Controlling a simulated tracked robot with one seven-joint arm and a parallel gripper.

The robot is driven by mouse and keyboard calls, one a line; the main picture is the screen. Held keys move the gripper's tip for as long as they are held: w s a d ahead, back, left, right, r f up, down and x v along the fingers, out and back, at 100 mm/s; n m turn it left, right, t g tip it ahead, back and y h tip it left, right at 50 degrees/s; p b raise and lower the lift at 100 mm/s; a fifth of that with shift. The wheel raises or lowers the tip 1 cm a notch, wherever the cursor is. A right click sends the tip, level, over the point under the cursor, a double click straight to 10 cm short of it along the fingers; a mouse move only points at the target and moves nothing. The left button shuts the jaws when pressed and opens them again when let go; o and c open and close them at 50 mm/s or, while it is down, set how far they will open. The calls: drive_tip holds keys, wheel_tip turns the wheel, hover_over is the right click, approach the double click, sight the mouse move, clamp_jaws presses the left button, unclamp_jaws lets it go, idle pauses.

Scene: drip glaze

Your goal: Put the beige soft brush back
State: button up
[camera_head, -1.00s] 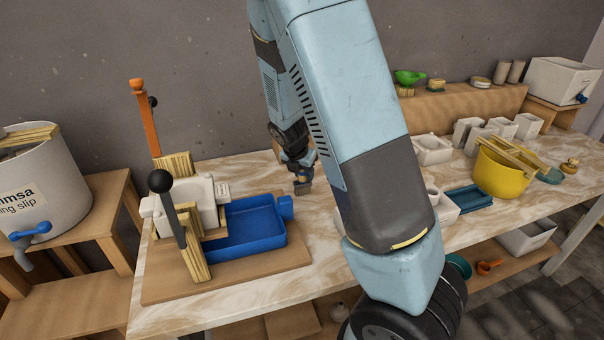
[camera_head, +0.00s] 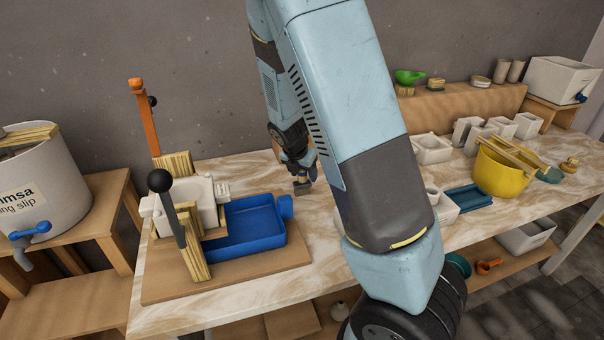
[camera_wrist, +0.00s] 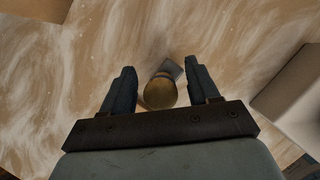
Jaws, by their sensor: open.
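In the wrist view, a brush with a rounded tan handle end (camera_wrist: 160,92) lies between the two fingers of my gripper (camera_wrist: 160,85). A greyish part of it shows beyond the handle, over the marbled tabletop. I cannot tell whether the brush touches the table.
A blue tray (camera_head: 245,245) and a white mould in a wooden press (camera_head: 195,255) stand left of my gripper. White containers (camera_head: 432,150), a yellow bucket (camera_head: 500,178) and a wooden shelf (camera_head: 455,108) are to the right. Marbled table (camera_head: 325,225) is bare near my gripper.

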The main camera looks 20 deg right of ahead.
drive_tip(key=v, duration=1.2)
drive_tip(key=s+d+r+m+t+y, duration=0.1)
drive_tip(key=s+r+m, duration=0.8)
drive_tip(key=s+m, duration=0.3)
drive_tip(key=s+d+r+m+t+y, duration=0.1)
drive_tip(key=s+r+m+y, duration=0.1)
drive_tip(key=s+r+m, duration=0.7)
drive_tip(key=s+m, duration=0.4)
drive_tip(key=m, duration=0.2)
drive_tip(key=shift+s, duration=0.25)
drive_tip(key=shift+d, duration=0.15)
